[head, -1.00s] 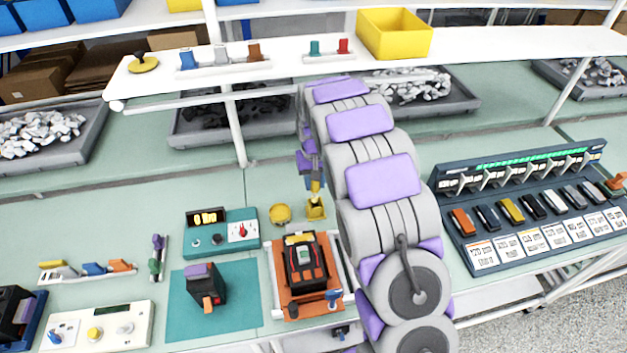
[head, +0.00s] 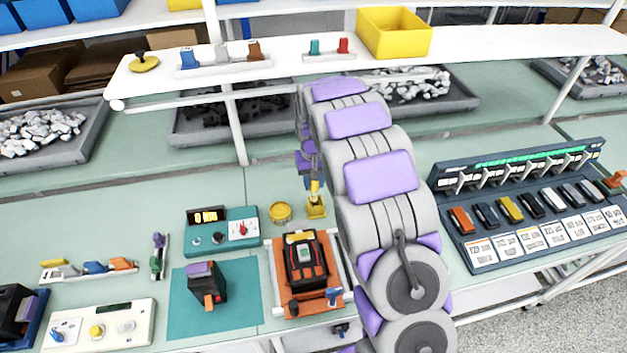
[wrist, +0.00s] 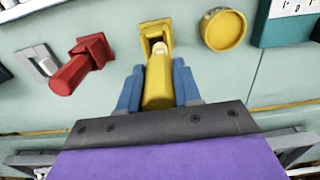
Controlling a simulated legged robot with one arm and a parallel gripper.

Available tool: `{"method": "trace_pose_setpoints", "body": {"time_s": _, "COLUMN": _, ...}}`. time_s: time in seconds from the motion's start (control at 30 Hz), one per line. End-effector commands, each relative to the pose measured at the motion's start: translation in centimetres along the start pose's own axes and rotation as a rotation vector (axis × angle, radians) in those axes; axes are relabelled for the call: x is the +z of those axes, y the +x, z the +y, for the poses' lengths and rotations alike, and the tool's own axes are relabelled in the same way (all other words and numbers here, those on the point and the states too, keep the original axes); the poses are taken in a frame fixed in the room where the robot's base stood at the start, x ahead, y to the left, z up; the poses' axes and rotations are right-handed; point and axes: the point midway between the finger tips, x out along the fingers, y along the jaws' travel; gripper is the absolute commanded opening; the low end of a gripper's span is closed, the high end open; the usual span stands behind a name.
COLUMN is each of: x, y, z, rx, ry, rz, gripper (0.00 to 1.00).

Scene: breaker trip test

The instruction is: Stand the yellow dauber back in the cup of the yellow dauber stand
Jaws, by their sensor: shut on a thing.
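My gripper (wrist: 159,92) is shut on the yellow dauber (wrist: 158,85), with a blue finger on each side of it. In the wrist view the dauber's pale tip points at the opening of the yellow dauber stand's cup (wrist: 155,30). I cannot tell whether the tip is inside the cup or just short of it. In the head view the dauber (head: 314,188) hangs upright from my gripper (head: 311,175), directly over the yellow stand (head: 316,208). My arm partly covers the stand's right side there.
A round yellow dish (head: 280,212) stands just left of the stand. A red holder with a red piece (wrist: 82,64) is on its other side. An orange fixture with a black device (head: 306,262) lies in front, and a teal meter box (head: 221,231) stands to the left.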

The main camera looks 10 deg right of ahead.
Motion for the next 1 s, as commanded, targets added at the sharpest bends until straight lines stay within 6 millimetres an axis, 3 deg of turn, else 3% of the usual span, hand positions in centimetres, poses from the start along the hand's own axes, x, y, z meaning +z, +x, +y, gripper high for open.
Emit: {"method": "trace_pose_setpoints", "body": {"time_s": 1.0, "x": -0.01, "y": 0.02, "z": 0.63, "rx": -0.003, "ry": 0.001, "rz": 0.0, "gripper": 0.03}}
